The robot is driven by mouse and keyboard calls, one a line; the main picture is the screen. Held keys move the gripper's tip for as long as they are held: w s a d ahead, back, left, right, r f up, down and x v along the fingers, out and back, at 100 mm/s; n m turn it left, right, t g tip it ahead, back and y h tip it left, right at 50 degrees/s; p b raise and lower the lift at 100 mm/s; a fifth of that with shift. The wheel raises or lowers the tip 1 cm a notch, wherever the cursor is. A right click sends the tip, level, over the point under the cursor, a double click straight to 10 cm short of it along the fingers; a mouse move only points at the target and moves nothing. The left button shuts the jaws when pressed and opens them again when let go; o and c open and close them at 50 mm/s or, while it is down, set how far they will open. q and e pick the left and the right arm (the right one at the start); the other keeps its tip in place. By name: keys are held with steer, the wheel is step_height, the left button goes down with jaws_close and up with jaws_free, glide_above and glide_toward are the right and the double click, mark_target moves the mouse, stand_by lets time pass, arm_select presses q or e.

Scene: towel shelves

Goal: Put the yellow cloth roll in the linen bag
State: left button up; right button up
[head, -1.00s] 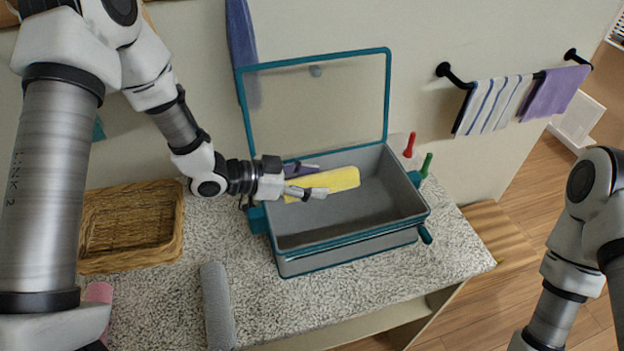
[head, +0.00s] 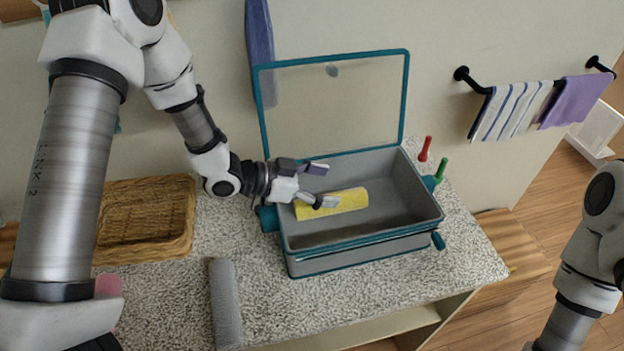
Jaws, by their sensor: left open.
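The linen bag (head: 432,217) is a grey, box-shaped container with teal edging and its clear-windowed lid raised at the back. The yellow cloth roll (head: 348,199) lies inside it, towards the left, apparently on the bag's floor. My left gripper (head: 321,186) reaches in from the left over the bag's left wall. Its fingers are spread apart. The near finger overlaps the roll in the picture and hides part of it; I cannot tell if it touches. My right arm shows at the right edge, but its gripper is out of view.
A wicker basket (head: 145,250) and a grey roll (head: 225,303) are left of the bag on the speckled counter (head: 400,268). Red (head: 426,148) and green (head: 441,168) pegs stand behind right. Striped and purple towels (head: 575,101) hang on a wall rail.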

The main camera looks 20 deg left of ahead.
arm_select(q)
steer(key=shift+a+r+p, duration=0.1)
steer(key=shift+r+p, duration=0.2)
steer(key=shift+r, duration=0.4)
steer(key=v, duration=0.5)
steer(key=shift+a, duration=0.15)
steer(key=p+v, duration=0.1)
steer(key=v, duration=0.4)
steer(key=shift+s+a+r, duration=0.15)
steer(key=shift+a+r, duration=0.05)
steer(key=shift+s+a+p, duration=0.3)
steer(key=shift+s+a, duration=0.05)
steer(key=shift+a, duration=0.05)
